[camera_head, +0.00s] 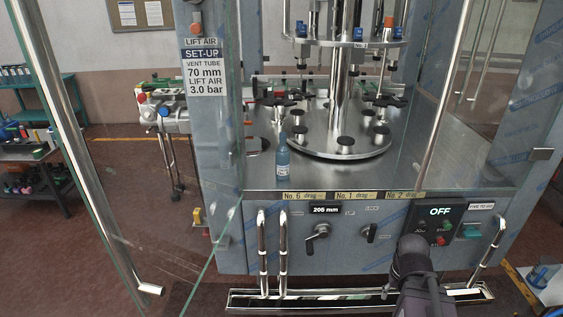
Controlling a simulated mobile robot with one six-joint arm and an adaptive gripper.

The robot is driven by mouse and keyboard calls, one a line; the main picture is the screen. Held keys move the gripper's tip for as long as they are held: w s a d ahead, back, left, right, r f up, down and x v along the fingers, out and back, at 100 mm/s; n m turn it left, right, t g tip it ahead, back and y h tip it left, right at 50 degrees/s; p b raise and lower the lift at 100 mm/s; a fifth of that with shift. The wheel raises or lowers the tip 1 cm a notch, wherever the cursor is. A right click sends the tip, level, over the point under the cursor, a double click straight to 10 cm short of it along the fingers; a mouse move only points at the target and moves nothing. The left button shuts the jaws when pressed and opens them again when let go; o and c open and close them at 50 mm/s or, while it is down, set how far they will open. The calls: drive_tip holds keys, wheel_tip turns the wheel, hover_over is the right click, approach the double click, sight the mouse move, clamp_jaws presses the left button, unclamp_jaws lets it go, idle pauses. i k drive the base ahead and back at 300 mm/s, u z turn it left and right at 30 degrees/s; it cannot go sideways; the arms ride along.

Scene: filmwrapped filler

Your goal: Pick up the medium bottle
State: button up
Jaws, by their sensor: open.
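A blue bottle (282,158) with a narrow neck stands upright on the machine's metal deck (310,178), near its front left part. It is the only bottle I can make out on the deck; its size against others cannot be judged. My gripper (412,245) is at the lower right, in front of the machine's control panel. It is dark, open and well apart from the bottle, to its right and nearer the camera. Its fingers are seen from behind and hard to make out.
The round platform (340,140) with black pads and a central column stands behind the bottle. An open glass door (90,160) is at left. Chrome handles (263,255), a lever (317,235) and the control panel (433,222) line the front. The deck right of the bottle is mostly clear.

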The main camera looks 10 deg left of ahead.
sight(283, 153)
drive_tip(key=z, duration=0.05)
drive_tip(key=i, duration=0.9)
drive_tip(key=u, duration=0.1)
